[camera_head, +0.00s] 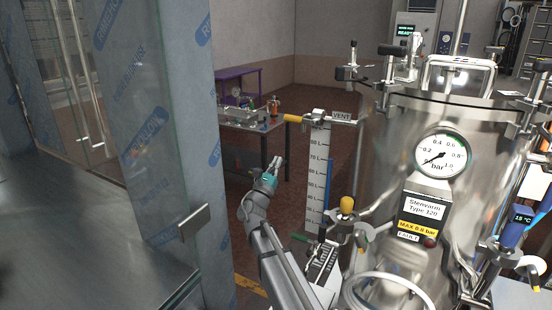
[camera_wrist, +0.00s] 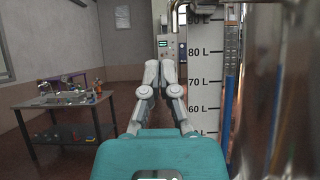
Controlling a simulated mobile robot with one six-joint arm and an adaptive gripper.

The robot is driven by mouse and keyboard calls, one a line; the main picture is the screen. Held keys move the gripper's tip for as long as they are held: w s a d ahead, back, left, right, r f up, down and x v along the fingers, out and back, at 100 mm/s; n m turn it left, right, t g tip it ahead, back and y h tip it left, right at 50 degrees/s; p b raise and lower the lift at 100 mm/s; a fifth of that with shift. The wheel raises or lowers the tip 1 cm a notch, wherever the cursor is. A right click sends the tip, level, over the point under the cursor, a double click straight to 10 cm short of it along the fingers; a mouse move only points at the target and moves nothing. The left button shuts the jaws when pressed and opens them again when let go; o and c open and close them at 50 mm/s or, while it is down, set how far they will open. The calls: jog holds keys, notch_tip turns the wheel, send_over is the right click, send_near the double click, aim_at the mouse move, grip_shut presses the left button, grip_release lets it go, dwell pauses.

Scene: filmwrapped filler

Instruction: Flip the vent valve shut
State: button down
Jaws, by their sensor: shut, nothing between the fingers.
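The vent valve (camera_head: 318,117) sits at the upper left of the steel tank (camera_head: 395,170), beside a plate reading VENT (camera_head: 344,117). Its yellow-tipped handle (camera_head: 294,118) lies about level and points left, away from the tank. My gripper (camera_head: 276,162) is below and a little left of the handle, apart from it, with its fingers pointing up in the head view. In the wrist view the fingertips (camera_wrist: 159,66) are close together with nothing held. The vent valve does not show in the wrist view.
A litre scale (camera_head: 317,180) stands upright just right of my gripper; it also shows in the wrist view (camera_wrist: 201,80). A pressure gauge (camera_head: 441,156) is on the tank. A yellow-knobbed valve (camera_head: 347,205) is lower down. A workbench (camera_head: 250,125) stands behind; a film-wrapped post (camera_head: 205,130) is left.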

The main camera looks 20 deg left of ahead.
aim_at(299, 119)
jog(key=w+r+p, duration=0.8)
jog(key=shift+d+r, duration=0.35)
jog(key=shift+r, duration=0.05)
jog(key=shift+d, duration=0.15)
dwell(0.6)
